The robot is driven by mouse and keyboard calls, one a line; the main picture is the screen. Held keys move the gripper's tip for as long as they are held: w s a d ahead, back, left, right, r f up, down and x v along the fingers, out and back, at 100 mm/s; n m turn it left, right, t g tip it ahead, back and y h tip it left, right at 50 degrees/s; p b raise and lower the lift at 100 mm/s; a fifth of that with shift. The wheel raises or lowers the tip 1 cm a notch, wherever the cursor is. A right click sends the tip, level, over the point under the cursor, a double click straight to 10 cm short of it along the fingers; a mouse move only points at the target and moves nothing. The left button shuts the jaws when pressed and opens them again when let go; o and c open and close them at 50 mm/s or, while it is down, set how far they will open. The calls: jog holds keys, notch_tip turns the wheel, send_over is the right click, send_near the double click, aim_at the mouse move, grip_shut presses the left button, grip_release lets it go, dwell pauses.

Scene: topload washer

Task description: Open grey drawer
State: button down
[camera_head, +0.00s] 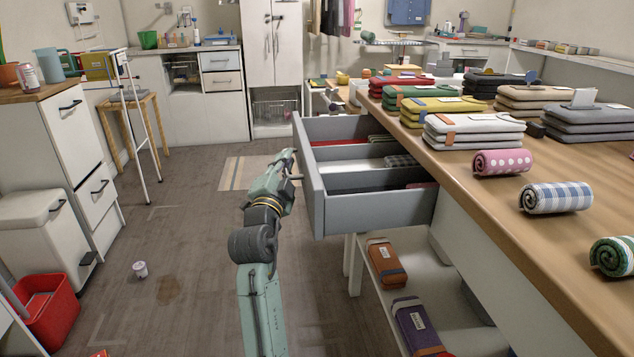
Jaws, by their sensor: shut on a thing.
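The grey drawer (352,213) is under the wooden worktop, pulled well out toward the left. Its dividers and some folded cloths inside show from above. My green arm reaches up from the bottom of the picture to the outer side of the drawer front. My gripper (291,170) is at that front, shut on the drawer's handle, a small part of which shows beside the fingers. The fingertips and most of the handle are hard to make out at this size.
Folded cloth stacks (472,129) and rolled towels (555,197) lie on the worktop (440,165). A lower shelf (430,270) holds wrapped bundles. A can (140,270) stands on the floor at left, and a red bin (48,305) is at lower left.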

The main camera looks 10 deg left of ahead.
jog(key=s+a+b, duration=0.2)
jog(key=a+b, duration=0.2)
jog(key=a, duration=0.3)
jog(key=shift+s+a, duration=0.2)
jog(key=shift+a, duration=0.05)
jog(key=c, duration=1.7)
grip_release()
jog(key=v, duration=1.2)
